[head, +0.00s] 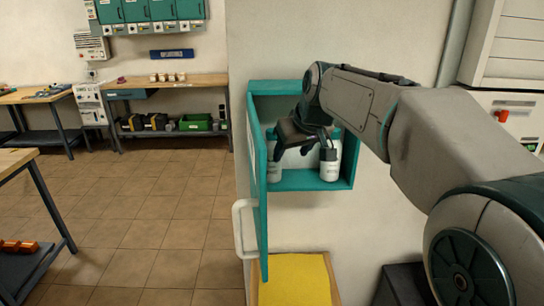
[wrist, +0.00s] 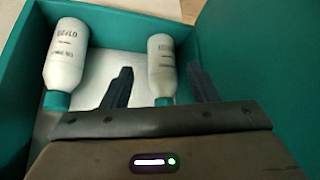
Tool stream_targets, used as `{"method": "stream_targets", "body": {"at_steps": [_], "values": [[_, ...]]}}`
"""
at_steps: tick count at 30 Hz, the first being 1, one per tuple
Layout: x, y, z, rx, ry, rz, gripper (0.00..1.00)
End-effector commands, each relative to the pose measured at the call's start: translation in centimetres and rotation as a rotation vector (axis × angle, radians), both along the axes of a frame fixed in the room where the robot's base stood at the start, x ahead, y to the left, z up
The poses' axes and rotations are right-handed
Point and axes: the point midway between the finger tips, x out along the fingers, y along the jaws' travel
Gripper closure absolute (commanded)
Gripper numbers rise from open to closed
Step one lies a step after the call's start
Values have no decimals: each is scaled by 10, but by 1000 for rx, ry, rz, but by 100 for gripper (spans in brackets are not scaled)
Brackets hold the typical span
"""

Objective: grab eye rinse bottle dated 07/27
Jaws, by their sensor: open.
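Two white bottles with teal caps stand in the open teal wall cabinet, a left one (head: 273,158) and a right one (head: 331,168) in the head view. My gripper (head: 306,147) is open and empty in front of them, partly covering both. In the wrist view, one bottle (wrist: 67,52) is at the left, outside the fingers. The other bottle (wrist: 161,62) appears between the two fingertips of my gripper (wrist: 161,70), with no contact visible. Both labels carry dark print, but it is too blurred and small to read a date.
The cabinet (head: 322,180) has side walls and a floor close around my gripper. Its open door (head: 262,205) stands out at the left. A yellow-topped box (head: 295,280) is below. Workbenches (head: 180,80) stand far left, with clear tiled floor (head: 150,220) before them.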

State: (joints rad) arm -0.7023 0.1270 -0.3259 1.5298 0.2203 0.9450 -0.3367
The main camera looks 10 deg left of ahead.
Motion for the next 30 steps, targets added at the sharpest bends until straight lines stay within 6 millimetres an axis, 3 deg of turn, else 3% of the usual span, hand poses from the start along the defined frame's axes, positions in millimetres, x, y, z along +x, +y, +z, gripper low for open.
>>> {"method": "stream_targets", "body": {"at_steps": [10,22,30], "values": [[44,32,2,-2,1,-1,46],[65,48,1,-1,1,-1,46],[82,61,-36,-2,3,-2,46]]}}
